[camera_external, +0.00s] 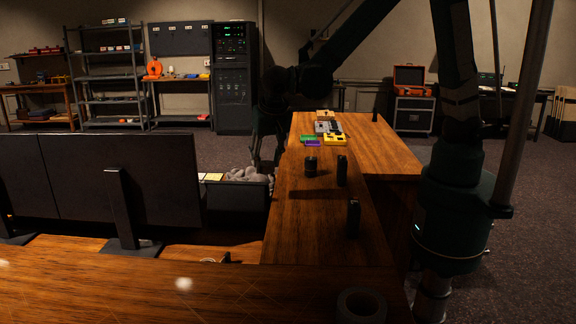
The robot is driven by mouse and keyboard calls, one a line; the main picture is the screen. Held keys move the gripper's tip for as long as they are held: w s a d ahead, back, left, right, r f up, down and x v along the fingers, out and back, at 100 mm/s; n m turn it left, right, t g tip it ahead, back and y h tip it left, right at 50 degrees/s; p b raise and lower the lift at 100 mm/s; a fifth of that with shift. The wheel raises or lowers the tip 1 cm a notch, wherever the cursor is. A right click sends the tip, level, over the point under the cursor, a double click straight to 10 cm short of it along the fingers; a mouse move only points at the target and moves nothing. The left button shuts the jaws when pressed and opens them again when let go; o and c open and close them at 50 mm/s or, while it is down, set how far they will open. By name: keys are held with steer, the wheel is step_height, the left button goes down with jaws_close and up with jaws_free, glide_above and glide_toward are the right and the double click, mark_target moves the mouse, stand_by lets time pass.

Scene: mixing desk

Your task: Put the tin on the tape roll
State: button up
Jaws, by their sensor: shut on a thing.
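A dark ring (361,305), which looks like the tape roll, lies flat on the desk at the bottom of the view. A small dark cylinder (311,165) stands on the long desk. It may be the tin, but it is too small and dark to be sure. My gripper (266,158) hangs downward left of that cylinder, by the desk's left edge in the picture. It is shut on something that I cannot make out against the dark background. Its depth relative to the desk is unclear.
Two dark upright blocks (342,170) (353,218) stand on the desk. Yellow, green and purple items (334,139) lie farther back. A bin (238,196) with grey contents is left of the desk. Monitors (119,180) stand at left. The near wooden surface (240,290) is mostly clear.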

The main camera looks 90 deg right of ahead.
steer(key=s+a+n+t, duration=0.15)
steer(key=s+a, duration=0.25)
steer(key=a, duration=1.1)
steer(key=s+a+n+g, duration=0.15)
steer(key=s+a, duration=0.25)
steer(key=a, duration=1.1)
steer(key=s+a+r+n+t+y+p, duration=0.1)
steer(key=s+a+r+n, duration=0.1)
steer(key=s+a, duration=1.6)
steer(key=a+n, duration=0.1)
steer(key=a, duration=0.3)
steer(key=shift+s+a+t+y, duration=0.15)
steer(key=shift+t+y, duration=0.15)
steer(key=shift+t, duration=0.1)
steer(key=shift+f, duration=0.1)
steer(key=shift+a+f+b, duration=0.1)
steer(key=shift+f+b, duration=0.6)
steer(key=shift+f, duration=1.3)
steer(key=shift+f, duration=0.1)
